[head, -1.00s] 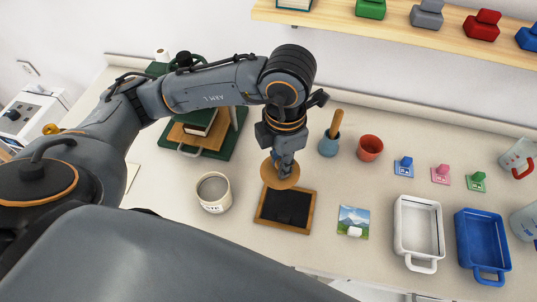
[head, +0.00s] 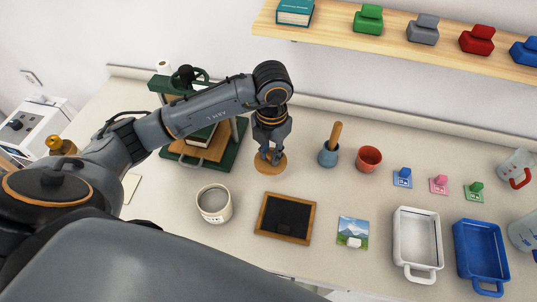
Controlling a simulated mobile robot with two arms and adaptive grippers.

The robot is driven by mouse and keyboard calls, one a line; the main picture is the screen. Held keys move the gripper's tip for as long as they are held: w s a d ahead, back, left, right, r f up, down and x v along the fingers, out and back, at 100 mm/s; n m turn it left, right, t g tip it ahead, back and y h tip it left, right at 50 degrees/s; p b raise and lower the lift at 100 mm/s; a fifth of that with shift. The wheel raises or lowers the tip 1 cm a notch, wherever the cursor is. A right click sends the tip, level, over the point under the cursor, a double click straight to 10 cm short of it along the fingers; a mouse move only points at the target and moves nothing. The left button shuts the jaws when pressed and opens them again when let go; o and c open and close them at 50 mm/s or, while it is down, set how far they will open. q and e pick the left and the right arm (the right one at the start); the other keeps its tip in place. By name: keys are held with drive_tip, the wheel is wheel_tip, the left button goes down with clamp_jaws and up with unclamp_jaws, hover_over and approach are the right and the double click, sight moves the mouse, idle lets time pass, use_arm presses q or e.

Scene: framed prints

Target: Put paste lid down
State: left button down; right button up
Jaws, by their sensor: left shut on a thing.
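The paste lid (head: 270,166) is a round tan-orange disc in the middle of the head view. My left gripper (head: 270,154) points down and is shut on the lid's top. The lid is behind the dark framed board and appears at or just above the counter; I cannot tell whether it touches. The open paste pot (head: 214,204), white with a grey inside, stands to the left and nearer. My right gripper is not in view.
A wood-framed dark board (head: 286,218) lies in front of the lid. A green press (head: 226,152) with a book stands left of the gripper. A blue pot (head: 327,155) with a wooden handle and a terracotta pot (head: 368,159) stand right. Trays (head: 418,272) lie farther right.

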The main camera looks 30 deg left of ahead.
sight(269, 152)
use_arm(q)
drive_tip(key=w+f, duration=0.1)
drive_tip(key=a+f, duration=0.1)
drive_tip(key=shift+w+a+f, duration=0.2)
drive_tip(key=shift+w+f, duration=0.1)
drive_tip(key=shift+w, duration=0.05)
wheel_tip(269, 152, down, 3)
drive_tip(key=shift+w+a+r+p, duration=0.1)
drive_tip(key=shift+w+a+p, duration=0.05)
drive_tip(key=shift+p, duration=0.9)
drive_tip(key=shift+f, duration=0.45)
drive_tip(key=shift+f, duration=0.2)
drive_tip(key=c, duration=1.2)
unclamp_jaws()
drive_tip(key=shift+r, duration=0.1)
